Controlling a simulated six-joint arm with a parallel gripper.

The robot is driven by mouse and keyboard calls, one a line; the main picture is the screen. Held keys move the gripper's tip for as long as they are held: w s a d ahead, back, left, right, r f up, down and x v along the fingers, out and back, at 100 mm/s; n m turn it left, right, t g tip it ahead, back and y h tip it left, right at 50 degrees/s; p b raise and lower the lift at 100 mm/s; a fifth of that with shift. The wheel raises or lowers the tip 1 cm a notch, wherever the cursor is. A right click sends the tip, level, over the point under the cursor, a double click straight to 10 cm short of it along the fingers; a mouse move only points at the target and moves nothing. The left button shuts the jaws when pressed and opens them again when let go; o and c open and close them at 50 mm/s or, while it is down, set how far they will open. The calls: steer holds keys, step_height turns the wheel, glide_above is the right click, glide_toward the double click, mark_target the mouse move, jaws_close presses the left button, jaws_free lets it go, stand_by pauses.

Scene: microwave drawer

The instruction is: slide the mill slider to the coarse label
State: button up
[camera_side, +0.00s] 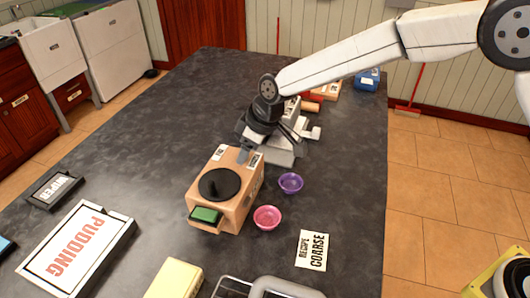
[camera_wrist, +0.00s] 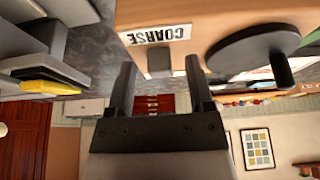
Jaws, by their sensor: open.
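The mill is a tan wooden box (camera_side: 240,195) with a black disc (camera_side: 219,184) on top and a green-filled drawer (camera_side: 206,214) pulled out at its front. Two white labels lie on its far top edge; the right one is the coarse label (camera_side: 255,160), readable in the wrist view (camera_wrist: 155,34). In the wrist view a grey block, seemingly the slider (camera_wrist: 158,63), sits close to that label. My gripper (camera_wrist: 160,80) is open, its two fingers on either side of the block with gaps showing.
A purple bowl (camera_side: 291,183) and a pink bowl (camera_side: 267,218) stand right of the mill. A card reading "RECIPE COARSE" (camera_side: 312,250) lies nearer the front. A pudding box (camera_side: 75,250) lies at left.

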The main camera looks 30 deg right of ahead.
steer(key=v, duration=0.7)
steer(key=shift+r, duration=0.3)
steer(key=shift+s+d, duration=0.1)
steer(key=shift+d, duration=0.1)
steer(key=s+d+f+m+h, duration=0.1)
steer(key=s+d+f+m, duration=0.3)
steer(key=s+d, duration=0.6)
steer(key=s+d+f+m+h, duration=0.2)
steer(key=s+d+f+m, duration=0.2)
steer(key=s+d, duration=0.7)
steer(key=d+m, duration=0.1)
steer(key=d, duration=0.3)
steer(key=shift+g, duration=0.3)
